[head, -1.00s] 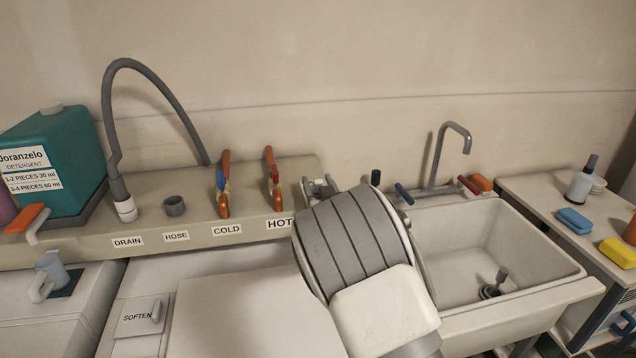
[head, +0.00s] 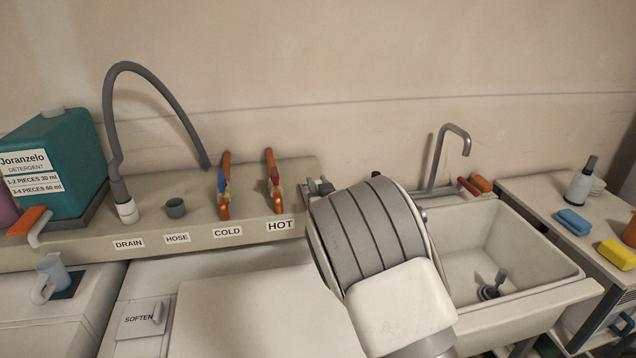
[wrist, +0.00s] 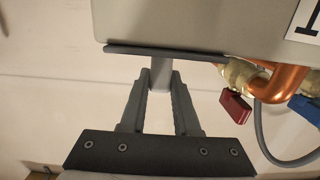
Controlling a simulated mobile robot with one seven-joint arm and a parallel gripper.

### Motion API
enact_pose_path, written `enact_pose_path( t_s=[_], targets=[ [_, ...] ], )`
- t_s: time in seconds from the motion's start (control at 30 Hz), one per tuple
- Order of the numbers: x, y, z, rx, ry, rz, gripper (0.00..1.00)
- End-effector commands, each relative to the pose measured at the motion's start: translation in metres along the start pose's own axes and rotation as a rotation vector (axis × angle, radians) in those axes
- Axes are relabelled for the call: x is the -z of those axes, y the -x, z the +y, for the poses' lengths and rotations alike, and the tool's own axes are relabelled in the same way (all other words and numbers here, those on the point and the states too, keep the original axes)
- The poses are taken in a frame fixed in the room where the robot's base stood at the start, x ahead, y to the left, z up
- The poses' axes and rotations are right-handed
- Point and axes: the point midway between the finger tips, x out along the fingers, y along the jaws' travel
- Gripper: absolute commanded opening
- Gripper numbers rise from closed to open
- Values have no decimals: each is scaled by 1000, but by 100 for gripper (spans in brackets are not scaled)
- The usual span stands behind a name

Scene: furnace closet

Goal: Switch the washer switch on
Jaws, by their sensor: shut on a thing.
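In the wrist view, my gripper (wrist: 161,82) has its two dark fingers closed on a grey post (wrist: 161,71). The post meets a dark strip along the edge of a pale panel (wrist: 175,22). It may be the washer switch, but no label for it shows. In the head view, my arm hides most of this spot, and small grey parts (head: 320,186) show at the right end of the ledge, beside the HOT label (head: 280,226). I cannot tell there which part is gripper and which is switch.
Two orange pipes with a blue (head: 222,181) and a red valve handle (head: 274,176) stand on the ledge (head: 150,222). A grey hose (head: 158,88) arches at the left beside a teal detergent jug (head: 62,150). A sink (head: 510,240) lies to the right.

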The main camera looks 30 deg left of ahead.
Motion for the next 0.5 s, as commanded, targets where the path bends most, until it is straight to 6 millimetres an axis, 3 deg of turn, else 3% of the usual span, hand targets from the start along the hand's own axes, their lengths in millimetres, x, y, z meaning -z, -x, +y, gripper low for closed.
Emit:
enact_pose_path(
  t_s=[0.5],
  targets=[
    [14, -19, 2, -2, -4, -417, 0]
  ],
)
